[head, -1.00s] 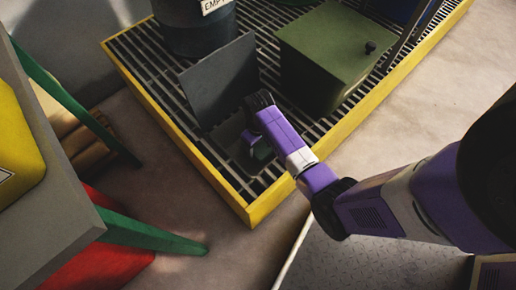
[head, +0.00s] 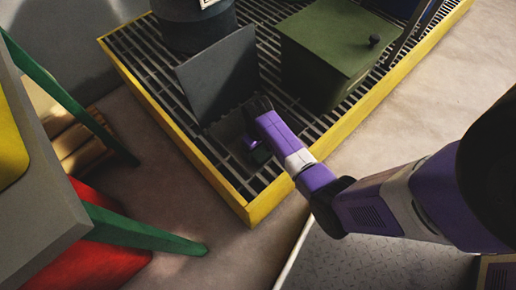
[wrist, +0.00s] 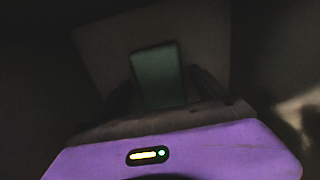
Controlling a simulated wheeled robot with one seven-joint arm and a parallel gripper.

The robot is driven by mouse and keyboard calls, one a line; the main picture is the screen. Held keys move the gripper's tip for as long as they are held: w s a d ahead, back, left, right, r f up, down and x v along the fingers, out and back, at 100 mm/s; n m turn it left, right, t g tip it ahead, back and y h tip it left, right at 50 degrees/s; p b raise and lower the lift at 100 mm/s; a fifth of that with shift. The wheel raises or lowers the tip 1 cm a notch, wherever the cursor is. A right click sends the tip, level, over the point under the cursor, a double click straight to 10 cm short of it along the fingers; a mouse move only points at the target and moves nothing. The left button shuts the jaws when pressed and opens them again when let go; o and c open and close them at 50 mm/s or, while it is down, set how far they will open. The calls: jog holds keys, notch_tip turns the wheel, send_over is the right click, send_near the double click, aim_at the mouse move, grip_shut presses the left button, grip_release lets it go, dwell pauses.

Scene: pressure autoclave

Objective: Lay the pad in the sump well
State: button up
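The green pad (wrist: 158,75) stands between the two dark fingers of my gripper (wrist: 160,92) in the wrist view. The fingers seem to meet its side edges, though the picture is very dark. My gripper is down at the sump well (head: 226,126), an opening in the grating in front of a raised grey panel (head: 218,75). The fingertips and most of the pad are hidden there by my arm. I cannot tell whether the pad touches the well floor.
The grey panel stands tilted up just behind the well. A green box with a black knob (head: 325,55) stands to the right, and a dark drum (head: 194,25) behind. A yellow rim (head: 180,145) borders the grating. A grey table (head: 40,190) with green legs is at left.

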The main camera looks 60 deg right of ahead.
aim_at(258, 151)
jog(key=shift+r, duration=0.1)
notch_tip(258, 151, up, 12)
jog(key=p, duration=0.5)
jog(key=shift+p, duration=0.4)
jog(key=shift+r, duration=0.1)
